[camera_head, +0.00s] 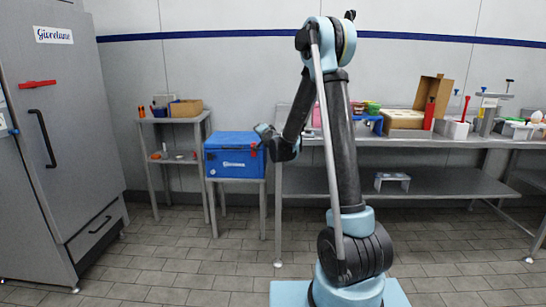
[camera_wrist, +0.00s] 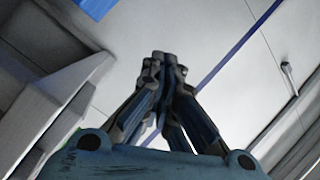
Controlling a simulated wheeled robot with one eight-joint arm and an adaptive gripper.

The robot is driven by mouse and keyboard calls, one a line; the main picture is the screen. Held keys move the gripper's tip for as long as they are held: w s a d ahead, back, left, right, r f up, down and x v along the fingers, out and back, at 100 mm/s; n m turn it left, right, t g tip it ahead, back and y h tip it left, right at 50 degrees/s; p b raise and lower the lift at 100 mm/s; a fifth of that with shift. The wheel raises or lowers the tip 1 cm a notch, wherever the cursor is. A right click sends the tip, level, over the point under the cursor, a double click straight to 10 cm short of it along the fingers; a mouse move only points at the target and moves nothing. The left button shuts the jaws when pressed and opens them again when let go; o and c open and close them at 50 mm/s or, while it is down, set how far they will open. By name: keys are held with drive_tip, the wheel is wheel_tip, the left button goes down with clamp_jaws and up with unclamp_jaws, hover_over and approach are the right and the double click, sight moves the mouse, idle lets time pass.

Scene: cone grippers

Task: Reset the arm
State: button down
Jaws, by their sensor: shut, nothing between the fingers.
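My arm (camera_head: 340,130) stands upright in the middle of the head view, with its upper links folded over at the top and its forearm hanging down to the left. My wrist end (camera_head: 275,140) is in front of the wall, to the right of the blue cooler box; the fingers are too small there to make out. In the wrist view my gripper (camera_wrist: 165,60) has its fingertips together, with nothing between them. Nothing touches it in that view.
A blue cooler box (camera_head: 234,155) sits on a small stand. A grey cabinet (camera_head: 60,130) stands at the left. A long workbench (camera_head: 430,141) holding boxes and tools runs right. The tiled floor in front is clear.

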drive_tip(key=s+d+n+g, duration=0.2)
drive_tip(key=s+d, duration=0.2)
drive_tip(key=s, duration=0.3)
drive_tip(key=s+d+n+g+h, duration=0.1)
drive_tip(key=s+d+g, duration=0.1)
drive_tip(key=s+d, duration=0.35)
drive_tip(key=s+d+n+g, duration=0.2)
drive_tip(key=s+g, duration=0.1)
drive_tip(key=s, duration=0.6)
drive_tip(key=s+d+f+n+g+h, duration=0.1)
drive_tip(key=s+d+f, duration=0.4)
drive_tip(key=s, duration=0.7)
drive_tip(key=s+d+f+g+h, duration=0.2)
drive_tip(key=s+d+f+g, duration=0.2)
drive_tip(key=s, duration=0.8)
drive_tip(key=s+d+f+n+g+h, duration=0.1)
drive_tip(key=s+d+f, duration=0.4)
drive_tip(key=s, duration=0.7)
drive_tip(key=shift+d+f+n+g+h, duration=0.3)
drive_tip(key=shift+f+g+h, duration=0.1)
drive_tip(key=shift+g, duration=0.4)
drive_tip(key=shift+w+f, duration=0.2)
drive_tip(key=shift+w, duration=0.2)
drive_tip(key=shift+a, duration=0.15)
